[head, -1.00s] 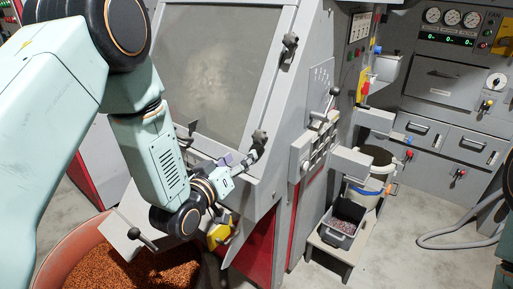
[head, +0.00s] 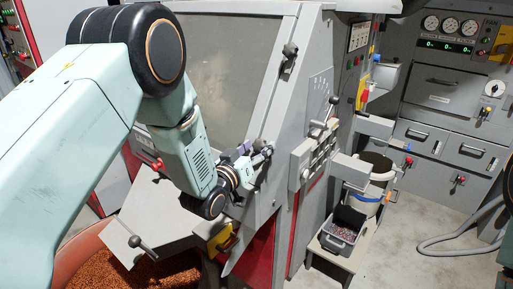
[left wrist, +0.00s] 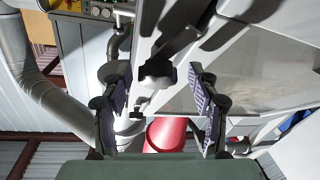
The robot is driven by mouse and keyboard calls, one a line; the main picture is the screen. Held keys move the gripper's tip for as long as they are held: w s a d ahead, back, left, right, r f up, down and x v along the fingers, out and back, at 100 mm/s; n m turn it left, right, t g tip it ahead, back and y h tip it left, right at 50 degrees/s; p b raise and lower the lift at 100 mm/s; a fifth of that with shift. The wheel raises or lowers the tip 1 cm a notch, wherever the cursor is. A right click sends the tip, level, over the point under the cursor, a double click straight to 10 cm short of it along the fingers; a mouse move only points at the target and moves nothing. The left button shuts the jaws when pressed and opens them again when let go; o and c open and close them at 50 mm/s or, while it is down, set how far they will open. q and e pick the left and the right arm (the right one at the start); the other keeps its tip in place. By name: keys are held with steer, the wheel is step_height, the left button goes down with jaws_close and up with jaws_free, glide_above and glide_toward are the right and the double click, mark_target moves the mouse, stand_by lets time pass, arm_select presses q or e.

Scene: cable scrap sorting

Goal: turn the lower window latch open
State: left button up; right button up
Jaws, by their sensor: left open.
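The lower window latch (head: 262,146) is a dark-knobbed handle at the lower right corner of the window frame. My left gripper (head: 252,152) is right at this latch, partly hidden by its own wrist. In the left wrist view, the left gripper (left wrist: 158,78) is open, its two purple-padded fingers standing apart. The latch's dark knob (left wrist: 157,72) shows between the fingers, with gaps visible on both sides. The upper window latch (head: 290,48) is higher on the same frame edge, clear of my gripper. My right gripper is not in view.
The grey sloping window (head: 222,85) lies behind my left arm. A lever panel (head: 318,150) stands right of the latch. A ball-ended lever (head: 136,242) and a tub of copper-coloured granules (head: 165,272) are below. A grey bin (head: 343,232) sits on a low stand.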

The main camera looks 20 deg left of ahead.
arm_select(q)
steer(key=shift+w+f, duration=0.15)
steer(key=shift+w, duration=0.05)
steer(key=shift+s+d+r, duration=0.25)
steer(key=shift+s+r, duration=0.15)
steer(key=shift+s, duration=0.15)
steer(key=c, duration=0.4)
steer(key=shift+w+a+f, duration=0.2)
steer(key=shift+w+a, duration=0.05)
steer(key=shift+w, duration=0.05)
steer(key=c, duration=0.4)
steer(key=shift+d, duration=0.15)
steer(key=c, duration=0.4)
steer(key=shift+o, duration=0.2)
steer(key=n+y, duration=0.1)
steer(key=n, duration=0.1)
steer(key=n+y+p, duration=0.1)
steer(key=n, duration=0.1)
steer(key=shift+d+r+y, duration=0.15)
steer(key=shift+y, duration=0.15)
steer(key=shift+n+y, duration=0.3)
steer(key=shift+n, duration=0.5)
steer(key=o, duration=1.2)
steer(key=shift+c, duration=0.2)
